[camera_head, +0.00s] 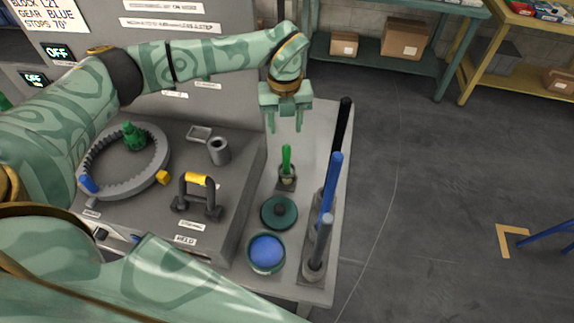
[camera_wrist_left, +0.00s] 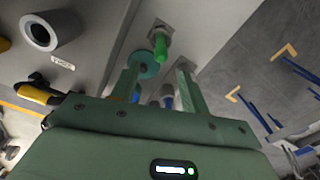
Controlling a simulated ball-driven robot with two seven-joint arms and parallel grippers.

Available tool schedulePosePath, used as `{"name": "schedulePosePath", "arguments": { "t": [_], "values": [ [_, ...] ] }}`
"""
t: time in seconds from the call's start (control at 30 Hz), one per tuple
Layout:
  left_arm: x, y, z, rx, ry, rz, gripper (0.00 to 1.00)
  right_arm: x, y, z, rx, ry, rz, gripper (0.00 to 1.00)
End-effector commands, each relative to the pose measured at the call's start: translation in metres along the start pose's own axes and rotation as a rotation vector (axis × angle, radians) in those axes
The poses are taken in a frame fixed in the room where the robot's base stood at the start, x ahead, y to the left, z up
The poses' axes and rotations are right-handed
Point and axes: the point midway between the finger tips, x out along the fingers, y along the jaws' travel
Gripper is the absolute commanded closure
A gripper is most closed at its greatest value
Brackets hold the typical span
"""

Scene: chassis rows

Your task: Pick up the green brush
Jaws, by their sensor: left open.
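The green brush (camera_head: 286,158) stands upright in a small grey holder (camera_head: 286,183) on the grey bench, its green handle pointing up. My left gripper (camera_head: 285,122) is above and behind the brush in the head view, with its two fingers pointing down, apart and empty. In the left wrist view the green brush (camera_wrist_left: 160,46) shows beyond the open fingertips of the left gripper (camera_wrist_left: 158,76), with its holder partly hidden behind the handle. My right gripper is not in view.
Near the brush are a dark green round lid (camera_head: 279,212), a bowl with a blue dome (camera_head: 266,252), and blue and black upright rods (camera_head: 329,195) at the right edge. A raised block on the left carries a toothed ring (camera_head: 153,178), a grey cup (camera_head: 219,151) and a yellow-topped handle (camera_head: 199,180).

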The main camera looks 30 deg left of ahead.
Motion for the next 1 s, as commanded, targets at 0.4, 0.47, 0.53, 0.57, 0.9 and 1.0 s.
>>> {"name": "schedulePosePath", "arguments": {
  "t": [0.4, 0.47, 0.53, 0.57, 0.9, 1.0],
  "values": [
    [0.061, -0.001, -0.001, 0.002, 0.000, -0.002, 0.55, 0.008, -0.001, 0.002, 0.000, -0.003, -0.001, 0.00],
    [0.066, -0.001, -0.002, 0.002, 0.001, -0.002, 0.55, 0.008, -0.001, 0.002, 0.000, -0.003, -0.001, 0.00],
    [0.075, -0.002, -0.005, 0.001, 0.003, 0.000, 0.55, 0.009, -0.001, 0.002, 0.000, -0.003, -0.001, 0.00],
    [0.080, -0.002, -0.006, 0.001, 0.004, 0.000, 0.55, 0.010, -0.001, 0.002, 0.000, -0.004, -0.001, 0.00],
    [0.111, -0.003, -0.007, 0.001, 0.000, -0.001, 0.55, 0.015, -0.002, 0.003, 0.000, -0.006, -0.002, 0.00],
    [0.110, -0.003, -0.007, 0.001, 0.000, -0.001, 0.63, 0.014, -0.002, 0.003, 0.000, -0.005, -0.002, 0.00]
  ]
}}
